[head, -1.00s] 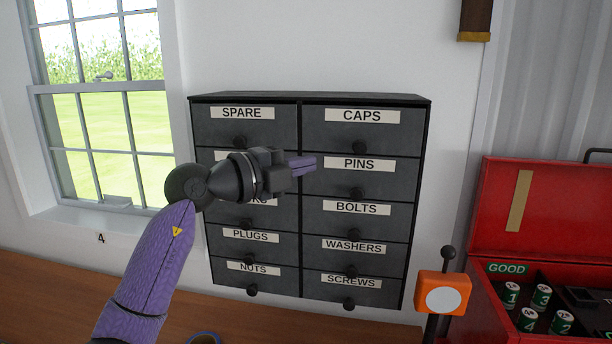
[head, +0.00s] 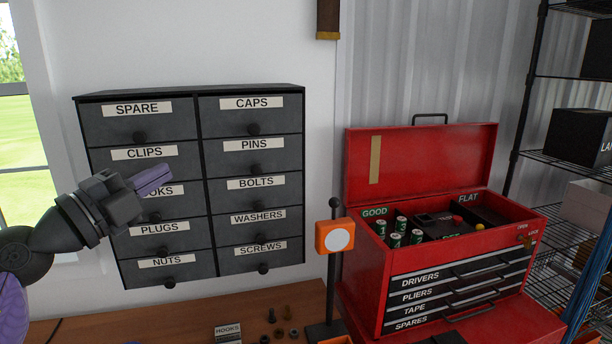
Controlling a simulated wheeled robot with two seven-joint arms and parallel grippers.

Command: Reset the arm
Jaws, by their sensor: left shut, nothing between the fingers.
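My left arm comes in from the left edge in the head view. My left gripper (head: 153,180) is shut and empty, its purple fingers pointing right. It is in front of the left column of the dark drawer cabinet (head: 190,91), partly covering the HOOKS drawer and its label. All the cabinet drawers that show look closed. My right gripper is not in view.
A red toolbox (head: 420,165) stands open at the right, with green batteries (head: 400,224) inside. An orange button box (head: 334,236) on a stand is left of it. A wooden bench (head: 180,325) holds a small HOOKS box (head: 228,333) and several small fasteners. Wire shelves (head: 560,155) stand far right.

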